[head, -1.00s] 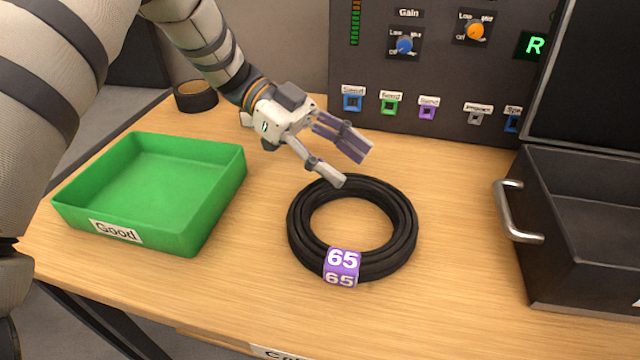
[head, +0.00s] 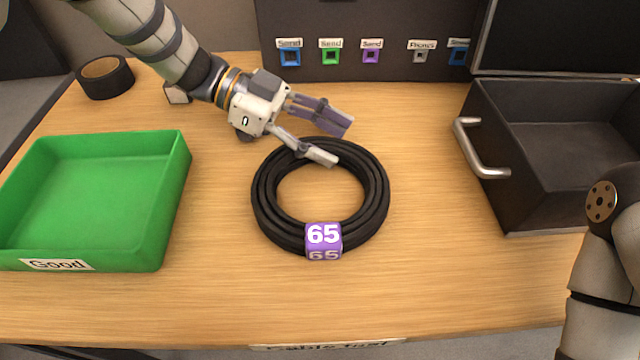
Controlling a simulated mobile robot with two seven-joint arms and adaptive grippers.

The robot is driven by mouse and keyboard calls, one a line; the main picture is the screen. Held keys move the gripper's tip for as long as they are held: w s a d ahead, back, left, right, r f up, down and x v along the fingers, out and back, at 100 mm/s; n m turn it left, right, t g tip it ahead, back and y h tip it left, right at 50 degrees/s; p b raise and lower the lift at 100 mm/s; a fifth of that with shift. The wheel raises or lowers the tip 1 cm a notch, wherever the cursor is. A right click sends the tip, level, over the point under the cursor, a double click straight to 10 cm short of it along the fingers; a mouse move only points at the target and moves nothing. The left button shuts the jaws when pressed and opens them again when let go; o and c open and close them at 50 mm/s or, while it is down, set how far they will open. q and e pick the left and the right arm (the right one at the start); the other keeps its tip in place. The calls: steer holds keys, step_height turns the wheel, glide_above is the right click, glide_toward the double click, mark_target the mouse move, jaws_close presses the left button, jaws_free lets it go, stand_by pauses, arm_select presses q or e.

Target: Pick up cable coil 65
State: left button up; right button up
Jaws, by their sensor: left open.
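The cable coil 65 (head: 264,203) is a black ring of cable lying flat on the wooden table, with a purple tag (head: 323,238) reading 65 at its front. My left gripper (head: 338,141) is open and empty. It hangs over the far part of the coil, with one finger in front of the coil's back edge and the other farther back. Whether a finger touches the cable I cannot tell. My right gripper is not in view; only part of my right arm shows at the right edge.
A green tray (head: 178,215) labelled Good stands at the left. A black case (head: 540,225) with a metal handle (head: 480,150) stands open at the right. A dark panel with coloured sockets (head: 372,52) is at the back. A roll of black tape (head: 104,77) lies back left. Table around the coil is clear.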

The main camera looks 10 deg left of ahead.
arm_select(q)
steer(key=shift+d+f, duration=0.25)
steer(key=shift+d, duration=0.3)
jaws_close()
steer(key=shift+r, duration=0.15)
